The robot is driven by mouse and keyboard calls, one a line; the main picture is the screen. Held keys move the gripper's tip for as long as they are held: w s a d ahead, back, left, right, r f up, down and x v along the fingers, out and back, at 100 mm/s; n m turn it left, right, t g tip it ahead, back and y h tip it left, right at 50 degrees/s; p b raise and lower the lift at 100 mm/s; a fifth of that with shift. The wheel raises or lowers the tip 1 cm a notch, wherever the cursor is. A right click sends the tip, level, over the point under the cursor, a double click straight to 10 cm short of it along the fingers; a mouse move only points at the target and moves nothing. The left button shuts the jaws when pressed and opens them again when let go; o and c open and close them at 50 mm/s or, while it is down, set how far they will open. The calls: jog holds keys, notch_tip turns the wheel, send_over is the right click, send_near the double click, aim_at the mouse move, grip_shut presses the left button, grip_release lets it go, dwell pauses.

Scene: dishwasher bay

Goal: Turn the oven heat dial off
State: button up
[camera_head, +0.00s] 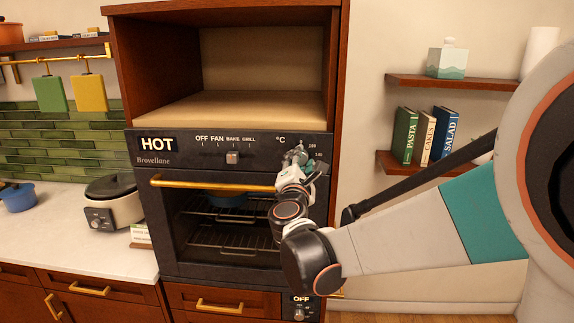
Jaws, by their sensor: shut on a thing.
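The oven (150,215) is set in a wooden cabinet, with a dark control panel that reads HOT at its left. A mode knob (233,158) sits below the words OFF, FAN, BAKE and GRILL. My gripper (297,158) is at the right end of the panel, by the °C scale. It is shut on the heat dial there, which my gripper and wrist hide almost fully. I cannot tell where the dial points. Numbers of its scale show at the upper right of the gripper.
A gold oven handle (210,184) runs just below the panel, close to my wrist. A blue pot (228,199) is inside the oven. A lower panel (301,308) reads OFF. Shelves with books (424,136) are at the right, and a cooker (112,203) is on the left counter.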

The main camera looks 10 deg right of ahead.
jog(key=shift+n, duration=0.9)
jog(key=o, duration=1.1)
jog(key=v, duration=1.2)
jog(key=shift+s+d, duration=0.15)
jog(key=shift+d, duration=0.05)
